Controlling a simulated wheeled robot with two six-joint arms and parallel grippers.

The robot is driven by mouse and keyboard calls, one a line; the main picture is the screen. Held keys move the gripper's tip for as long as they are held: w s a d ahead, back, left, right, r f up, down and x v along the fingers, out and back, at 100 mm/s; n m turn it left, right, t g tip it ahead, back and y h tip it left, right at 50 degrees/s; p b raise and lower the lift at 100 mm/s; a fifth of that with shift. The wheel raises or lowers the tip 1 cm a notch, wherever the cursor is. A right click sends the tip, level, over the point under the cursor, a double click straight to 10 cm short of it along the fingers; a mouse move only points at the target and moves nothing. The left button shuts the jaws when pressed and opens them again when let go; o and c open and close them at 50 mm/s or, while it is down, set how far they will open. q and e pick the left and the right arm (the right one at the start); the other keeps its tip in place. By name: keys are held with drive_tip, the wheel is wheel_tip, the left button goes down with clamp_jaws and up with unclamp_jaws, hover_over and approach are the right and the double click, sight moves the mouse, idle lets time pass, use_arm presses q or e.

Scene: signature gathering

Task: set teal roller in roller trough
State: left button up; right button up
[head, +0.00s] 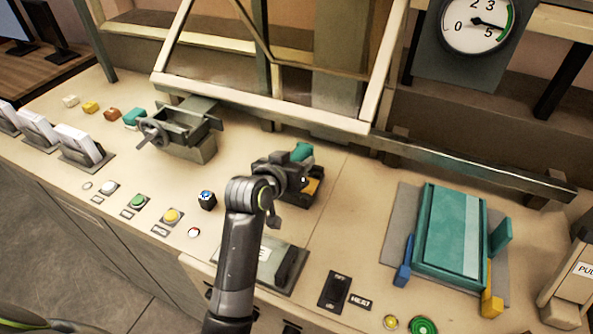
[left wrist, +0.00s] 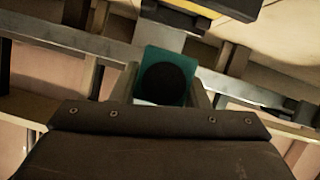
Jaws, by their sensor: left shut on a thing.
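My left gripper (head: 297,165) is shut on a teal piece (head: 302,152), which I take to be the teal roller. In the left wrist view its teal end with a dark round face (left wrist: 166,80) sits between the fingers. Just beside and below the gripper is a dark holder (head: 305,198) with a yellow-orange piece (head: 313,187) in it, partly hidden by my arm. It may be the roller trough, but I cannot tell for sure. The gap between the teal piece and this holder is unclear. My right gripper is not in view.
A grey machine with a handwheel (head: 152,133) stands to the left. A pale frame (head: 265,106) rises behind. A teal press bed (head: 448,240) lies to the right. Several buttons (head: 171,216) line the front; bench between holder and press bed is clear.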

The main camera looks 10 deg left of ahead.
use_arm(q)
wheel_tip(320, 180, down, 3)
drive_tip(key=shift+w+d+r, duration=0.1)
drive_tip(key=shift+r, duration=0.1)
drive_tip(key=shift+f, duration=0.45)
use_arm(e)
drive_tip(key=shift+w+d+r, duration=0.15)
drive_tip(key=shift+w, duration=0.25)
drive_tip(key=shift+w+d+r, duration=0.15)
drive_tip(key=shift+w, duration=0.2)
use_arm(q)
drive_tip(key=shift+f, duration=0.55)
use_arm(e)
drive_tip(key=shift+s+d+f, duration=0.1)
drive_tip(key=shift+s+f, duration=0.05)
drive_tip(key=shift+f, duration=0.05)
use_arm(q)
drive_tip(key=o, duration=1.1)
drive_tip(key=shift+r, duration=0.1)
